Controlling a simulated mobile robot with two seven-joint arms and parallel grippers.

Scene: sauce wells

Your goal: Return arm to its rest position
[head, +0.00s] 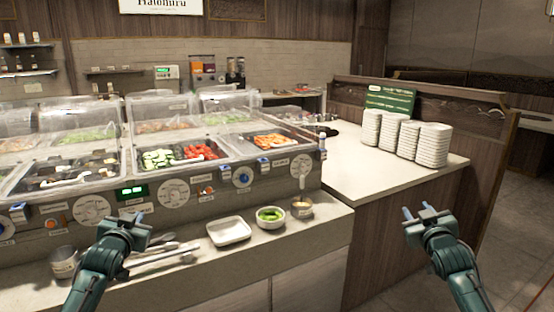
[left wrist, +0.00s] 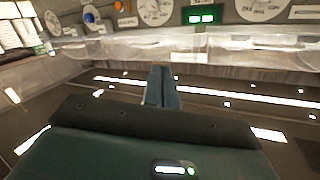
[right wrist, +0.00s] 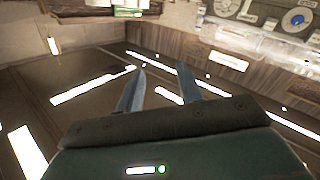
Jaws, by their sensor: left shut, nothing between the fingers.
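My left gripper (head: 138,218) is in front of the sauce counter at the lower left of the head view. Its fingers are together and empty; the left wrist view (left wrist: 162,75) shows them touching. My right gripper (head: 417,214) is at the lower right, in front of the side counter's wooden panel. Its fingers stand apart, with nothing between them in the right wrist view (right wrist: 160,70).
The counter ledge (head: 190,265) holds a white square dish (head: 228,231), a bowl with green contents (head: 270,217), a small cup (head: 301,207), a metal can (head: 65,261) and tongs (head: 165,255). Stacked white plates (head: 431,145) stand on the side counter (head: 345,165). Floor on the right is clear.

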